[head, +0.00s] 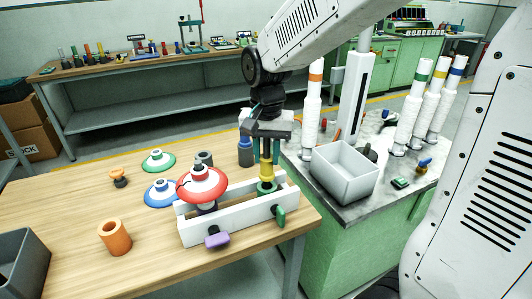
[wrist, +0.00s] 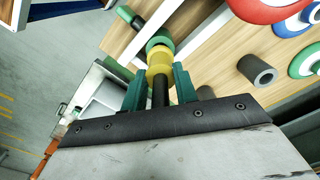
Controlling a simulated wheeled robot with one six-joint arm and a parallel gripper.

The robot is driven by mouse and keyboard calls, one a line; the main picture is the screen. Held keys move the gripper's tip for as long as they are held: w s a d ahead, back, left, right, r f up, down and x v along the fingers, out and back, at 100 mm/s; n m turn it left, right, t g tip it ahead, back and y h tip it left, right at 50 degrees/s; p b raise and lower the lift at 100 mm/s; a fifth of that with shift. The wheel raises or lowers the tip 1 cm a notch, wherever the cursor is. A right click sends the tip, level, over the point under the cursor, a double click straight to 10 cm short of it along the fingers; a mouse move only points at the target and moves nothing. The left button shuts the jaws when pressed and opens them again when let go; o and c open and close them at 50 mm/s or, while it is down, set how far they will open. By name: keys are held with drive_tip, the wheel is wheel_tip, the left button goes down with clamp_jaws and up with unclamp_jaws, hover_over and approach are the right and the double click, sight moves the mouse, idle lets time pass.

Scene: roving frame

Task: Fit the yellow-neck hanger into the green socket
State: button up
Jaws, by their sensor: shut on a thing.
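My gripper (head: 267,158) is shut on the yellow-neck hanger (head: 266,171), over the right end of a white rail fixture on the wooden table. In the wrist view, the green fingers of my gripper (wrist: 160,88) close on the hanger's dark stem, and its yellow neck (wrist: 159,62) shows beyond them. The green socket (head: 266,187) is directly below the neck in the head view. A green ring (wrist: 160,42) shows right by the neck in the wrist view. The hanger's lower end is hidden, so I cannot tell how deep it sits.
A red disc piece (head: 203,181) stands on the white rail (head: 235,220) left of my gripper. Blue (head: 160,193) and green (head: 158,160) discs, an orange cylinder (head: 115,236) and a grey cylinder (wrist: 257,70) are nearby. A pale bin (head: 344,172) stands on the right counter.

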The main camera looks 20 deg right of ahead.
drive_tip(key=shift+f, duration=1.5)
drive_tip(key=o, duration=1.8)
drive_tip(key=shift+r, duration=0.1)
wheel_tip(320, 180, up, 8)
drive_tip(key=shift+f, duration=0.15)
